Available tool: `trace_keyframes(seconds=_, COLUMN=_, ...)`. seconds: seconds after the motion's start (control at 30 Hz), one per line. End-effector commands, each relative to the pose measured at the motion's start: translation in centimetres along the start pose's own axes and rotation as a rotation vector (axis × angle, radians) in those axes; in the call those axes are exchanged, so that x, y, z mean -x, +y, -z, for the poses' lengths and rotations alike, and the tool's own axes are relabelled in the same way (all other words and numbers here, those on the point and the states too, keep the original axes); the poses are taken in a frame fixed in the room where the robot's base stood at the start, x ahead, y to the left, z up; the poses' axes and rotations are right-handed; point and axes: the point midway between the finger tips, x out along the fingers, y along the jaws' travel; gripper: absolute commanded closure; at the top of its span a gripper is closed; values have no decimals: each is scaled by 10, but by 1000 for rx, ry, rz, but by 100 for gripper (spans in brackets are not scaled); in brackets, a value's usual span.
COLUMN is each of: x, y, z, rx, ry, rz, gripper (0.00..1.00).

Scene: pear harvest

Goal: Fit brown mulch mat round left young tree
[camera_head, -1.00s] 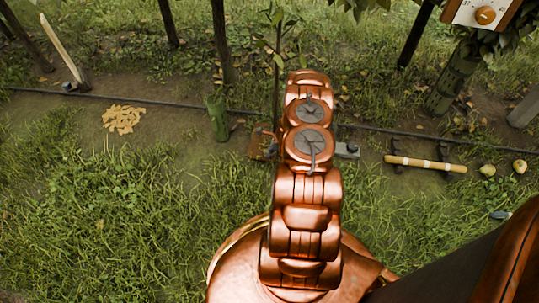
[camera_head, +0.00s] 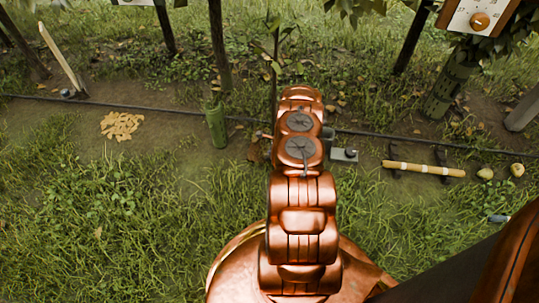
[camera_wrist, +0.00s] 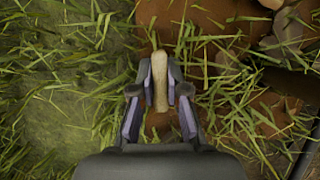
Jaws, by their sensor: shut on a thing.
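My gripper (camera_wrist: 160,88) is shut on a pale tan, rod-like piece (camera_wrist: 160,66) in the wrist view. Beneath and right of it lies a reddish-brown surface (camera_wrist: 205,22), partly covered by grass; it looks like the brown mulch mat, but its outline is unclear. I cannot tell whether the tan piece is joined to it. In the head view my arm hides the gripper's tips and most of the mat. A thin leafy young tree (camera_head: 275,62) stands just behind my arm, its base hidden. I cannot tell whether the mat touches it.
A short green tube (camera_head: 217,124) stands left of my arm. Wood chips (camera_head: 121,126) lie farther left. A dark line (camera_head: 165,106) runs across the ground. At right lie a pale-handled tool (camera_head: 420,168) and two yellowish fruits (camera_head: 486,173). A green-wrapped trunk (camera_head: 447,93) stands behind them.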

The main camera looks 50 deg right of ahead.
Motion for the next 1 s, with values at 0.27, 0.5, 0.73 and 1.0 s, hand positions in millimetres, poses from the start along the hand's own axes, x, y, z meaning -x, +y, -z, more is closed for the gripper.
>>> trace_keyframes(seconds=0.27, x=-1, y=0, z=0, rx=1, ry=0, rz=0, gripper=100)
trace_keyframes(seconds=0.5, x=-1, y=0, z=0, rx=1, ry=0, rz=-1, gripper=70)
trace_keyframes(seconds=0.73, x=-1, y=0, z=0, rx=0, ry=0, rz=-1, gripper=57)
trace_keyframes(seconds=1.0, x=1, y=0, z=0, rx=1, ry=0, rz=-1, gripper=57)
